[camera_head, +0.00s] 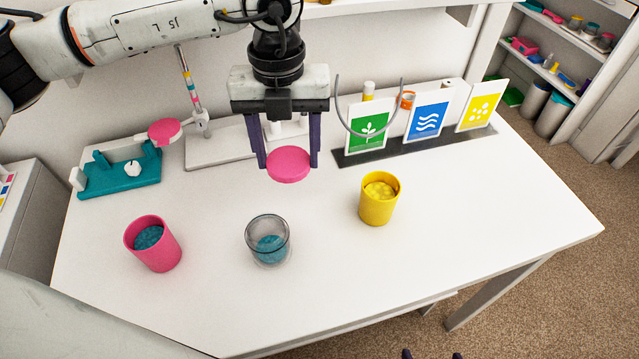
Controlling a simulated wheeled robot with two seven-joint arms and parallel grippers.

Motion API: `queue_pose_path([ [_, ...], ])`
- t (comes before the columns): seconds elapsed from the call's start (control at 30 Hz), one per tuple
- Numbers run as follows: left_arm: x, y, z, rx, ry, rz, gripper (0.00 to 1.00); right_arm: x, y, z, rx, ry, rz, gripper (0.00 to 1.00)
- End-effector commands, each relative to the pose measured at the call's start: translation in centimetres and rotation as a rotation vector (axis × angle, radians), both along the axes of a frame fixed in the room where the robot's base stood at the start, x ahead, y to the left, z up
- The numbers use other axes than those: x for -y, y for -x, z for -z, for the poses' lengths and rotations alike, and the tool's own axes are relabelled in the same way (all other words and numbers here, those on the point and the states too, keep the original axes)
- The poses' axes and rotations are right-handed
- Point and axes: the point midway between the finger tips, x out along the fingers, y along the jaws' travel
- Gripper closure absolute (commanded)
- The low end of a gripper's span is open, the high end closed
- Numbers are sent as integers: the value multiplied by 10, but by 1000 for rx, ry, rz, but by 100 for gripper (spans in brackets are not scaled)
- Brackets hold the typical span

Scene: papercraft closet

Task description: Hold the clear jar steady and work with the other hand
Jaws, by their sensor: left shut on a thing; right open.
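The clear jar (268,240) stands upright on the white table with teal contents in its lower part. No gripper touches it. My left gripper (289,167) is shut on a pink disc (290,163), which it holds behind and above the jar. Only two dark fingertips of my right gripper (432,355) show at the bottom edge; they are apart with nothing visible between them. A pink cup (165,255) with teal contents stands left of the jar. A yellow cup (378,211) with yellow contents stands to its right.
A teal holder (122,183) stands at the back left, near a second pink disc (165,131) and a stand with a striped rod (187,80). Green, blue (428,122) and yellow cards line the back right. The table's (480,205) right and front areas are clear.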

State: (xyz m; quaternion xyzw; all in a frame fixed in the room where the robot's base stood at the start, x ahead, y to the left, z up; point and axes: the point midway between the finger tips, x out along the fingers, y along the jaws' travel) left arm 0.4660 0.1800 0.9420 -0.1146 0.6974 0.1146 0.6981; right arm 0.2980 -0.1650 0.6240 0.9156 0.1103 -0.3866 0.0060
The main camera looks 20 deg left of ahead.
Motion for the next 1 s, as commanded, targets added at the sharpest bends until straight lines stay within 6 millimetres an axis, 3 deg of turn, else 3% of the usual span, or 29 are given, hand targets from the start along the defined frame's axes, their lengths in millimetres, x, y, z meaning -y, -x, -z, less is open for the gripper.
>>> queue_pose_path([
  [0.23, 1, -3, 11, -4, 0, -217, 70, -1, 0, 0, 2, -1, -1, 25],
  [0.5, 1, -2, 57, -5, -1, -226, 70, -1, 0, -3, 0, -2, 1, 25],
  [1.0, 2, -3, 105, -1, 1, -223, 70, 2, 2, -2, -7, 0, 5, 25],
])
